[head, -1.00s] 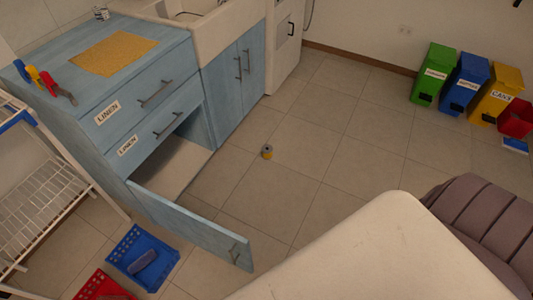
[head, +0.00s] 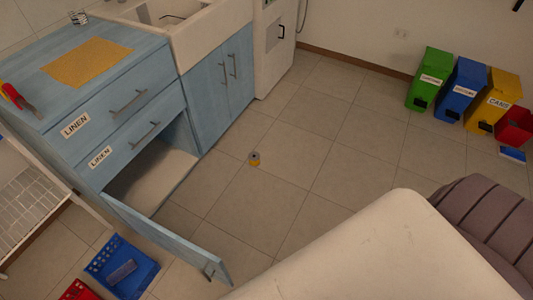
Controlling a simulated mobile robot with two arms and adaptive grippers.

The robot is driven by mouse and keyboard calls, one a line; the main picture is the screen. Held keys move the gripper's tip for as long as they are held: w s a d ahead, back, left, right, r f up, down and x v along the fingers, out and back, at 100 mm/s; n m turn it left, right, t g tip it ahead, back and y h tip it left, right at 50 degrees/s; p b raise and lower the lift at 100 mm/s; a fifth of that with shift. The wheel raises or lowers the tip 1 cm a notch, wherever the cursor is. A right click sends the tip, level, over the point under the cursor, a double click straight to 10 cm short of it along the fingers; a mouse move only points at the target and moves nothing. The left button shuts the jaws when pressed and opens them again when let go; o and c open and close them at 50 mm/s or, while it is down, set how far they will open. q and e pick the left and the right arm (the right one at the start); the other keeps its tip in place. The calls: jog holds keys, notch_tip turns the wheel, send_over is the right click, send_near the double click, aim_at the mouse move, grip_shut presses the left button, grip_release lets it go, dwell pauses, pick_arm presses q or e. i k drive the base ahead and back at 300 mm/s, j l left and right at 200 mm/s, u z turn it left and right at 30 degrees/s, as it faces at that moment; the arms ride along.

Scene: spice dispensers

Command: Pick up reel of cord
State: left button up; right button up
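A small reel of cord (head: 255,159), grey on top and yellow-orange below, stands alone on the tiled floor near the middle of the head view. It is in front of the blue cabinets, with bare floor around it. It is small, so its details are hard to make out. Neither of my grippers shows in the head view.
A blue cabinet (head: 107,117) has its lower door (head: 170,238) swung out over the floor. Blue (head: 125,268) and red baskets lie lower left, beside a white rack (head: 30,215). A white surface (head: 385,255) blocks the lower right. Coloured bins (head: 461,88) stand right.

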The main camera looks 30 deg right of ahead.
aim_at(254, 157)
jog(key=i+l, duration=0.1)
jog(key=l, duration=0.35)
jog(key=l+z, duration=0.15)
jog(key=l, duration=0.3)
jog(key=i+l, duration=0.2)
jog(key=l, duration=0.2)
jog(key=i+l+z, duration=0.15)
jog(key=l, duration=0.7)
jog(key=i+z, duration=0.05)
